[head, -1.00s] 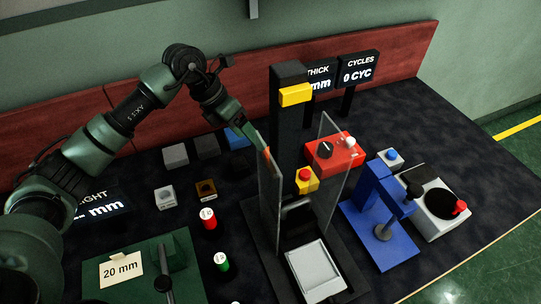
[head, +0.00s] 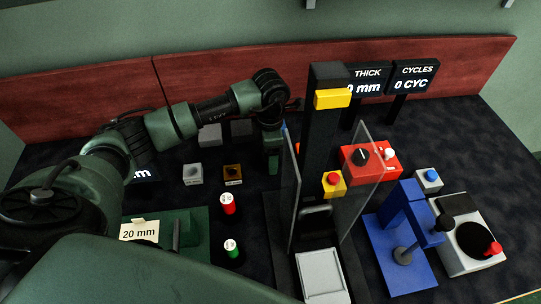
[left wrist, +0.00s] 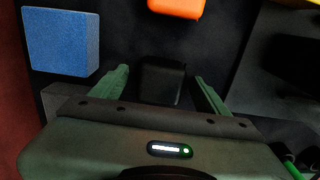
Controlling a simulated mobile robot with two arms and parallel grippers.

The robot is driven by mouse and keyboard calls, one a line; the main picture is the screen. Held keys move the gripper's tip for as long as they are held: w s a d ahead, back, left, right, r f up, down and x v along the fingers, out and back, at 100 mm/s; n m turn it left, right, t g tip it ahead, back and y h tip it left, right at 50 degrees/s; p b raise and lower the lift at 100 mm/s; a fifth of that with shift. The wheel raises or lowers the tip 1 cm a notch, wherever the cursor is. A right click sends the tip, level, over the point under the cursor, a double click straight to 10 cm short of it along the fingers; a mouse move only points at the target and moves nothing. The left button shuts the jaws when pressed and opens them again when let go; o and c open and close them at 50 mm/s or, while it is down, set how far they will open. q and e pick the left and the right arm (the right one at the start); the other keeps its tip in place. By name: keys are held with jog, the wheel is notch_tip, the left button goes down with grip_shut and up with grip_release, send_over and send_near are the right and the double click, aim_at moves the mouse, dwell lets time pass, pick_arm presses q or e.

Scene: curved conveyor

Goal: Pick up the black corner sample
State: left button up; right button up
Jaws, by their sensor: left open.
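The black sample block (left wrist: 162,80) lies between the two fingers of my left gripper (left wrist: 160,85) in the left wrist view. The fingers are apart on either side of it, and I cannot tell whether they touch it. In the head view my left gripper (head: 272,165) points down over the dark table, left of the clear-shielded press. The black sample cannot be made out there; the gripper hides that spot. My right gripper is not in view.
A blue block (left wrist: 60,40) and an orange item (left wrist: 177,7) are close to the gripper. Grey (head: 209,135) and dark (head: 241,128) blocks stand left of it. The press's clear shield (head: 291,190) is close on its right.

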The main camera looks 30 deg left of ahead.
pick_arm(q)
jog(key=c, duration=1.4)
jog(key=shift+c, duration=0.2)
